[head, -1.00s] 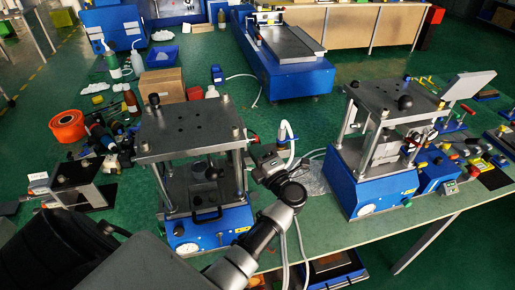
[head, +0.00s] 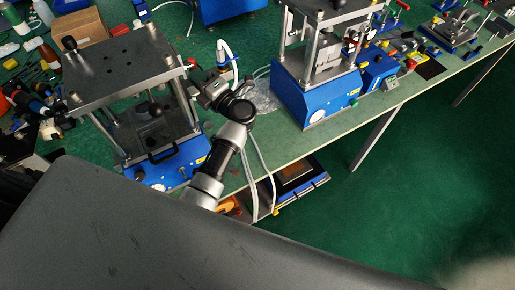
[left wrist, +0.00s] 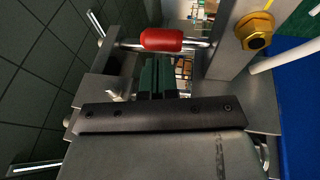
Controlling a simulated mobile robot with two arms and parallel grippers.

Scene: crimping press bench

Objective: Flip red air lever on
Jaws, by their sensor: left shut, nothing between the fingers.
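The red lever (left wrist: 162,40) shows in the left wrist view as a red sleeve on a thin metal rod, lying crosswise in the picture. My left gripper (left wrist: 158,78) has its dark fingers together, with nothing between them. The fingertips point toward the lever and appear just below it in the picture; I cannot tell whether they touch it. In the head view my left gripper (head: 200,88) is beside the right side of the left press (head: 125,68). The lever is hard to make out there. My right gripper is not in view.
A brass fitting (left wrist: 255,30) sits right of the lever in the wrist view. A white hose (head: 224,60) rises close behind my left gripper. A second blue press (head: 315,85) stands to the right on the green bench. Bottles and tools crowd the left.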

